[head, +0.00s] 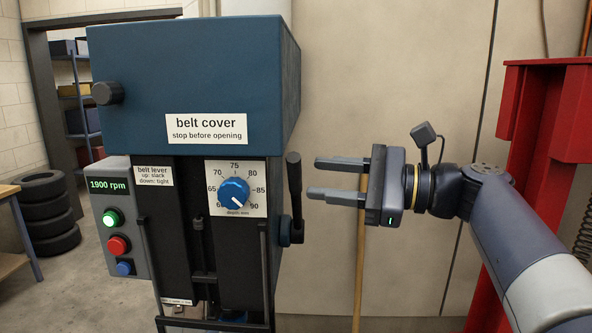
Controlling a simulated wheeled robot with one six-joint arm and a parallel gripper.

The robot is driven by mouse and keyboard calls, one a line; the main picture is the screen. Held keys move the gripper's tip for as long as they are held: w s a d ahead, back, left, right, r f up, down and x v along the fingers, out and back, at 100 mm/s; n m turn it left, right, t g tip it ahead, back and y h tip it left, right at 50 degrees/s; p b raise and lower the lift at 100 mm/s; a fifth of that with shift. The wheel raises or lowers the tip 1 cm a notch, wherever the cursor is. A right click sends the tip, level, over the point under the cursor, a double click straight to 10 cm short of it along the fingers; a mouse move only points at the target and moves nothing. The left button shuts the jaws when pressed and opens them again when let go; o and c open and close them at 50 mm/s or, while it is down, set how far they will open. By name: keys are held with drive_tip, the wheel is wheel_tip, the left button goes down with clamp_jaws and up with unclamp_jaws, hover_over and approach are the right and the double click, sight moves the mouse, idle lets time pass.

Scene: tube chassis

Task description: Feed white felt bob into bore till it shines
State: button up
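The white felt bob and the bore are not visible in this view. The machine's belt cover (215,60) is a closed blue box at the top. The depth dial (233,191) is a blue knob with its white mark toward the lower right, near 90. A black lever (295,190) stands upright at the machine's right side. My gripper (313,178) is open and empty, its two fingers pointing left toward the lever, apparently just short of it. The machine's lower part is cut off by the bottom edge.
The control box (122,220) reads 1900 rpm, with its green button (112,218) lit. A wooden pole (360,255) stands behind my gripper. A red steel frame (532,130) rises at right. Stacked tyres (48,210) and a bench (10,230) are at left.

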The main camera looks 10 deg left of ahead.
sight(295, 187)
drive_tip(key=shift+w+a+p, duration=0.25)
drive_tip(key=shift+a+p, duration=0.05)
drive_tip(key=shift+a, duration=1.05)
drive_tip(key=shift+w+a+p, duration=0.2)
drive_tip(key=shift+a+p, duration=0.05)
drive_tip(key=shift+a, duration=1.05)
clamp_jaws()
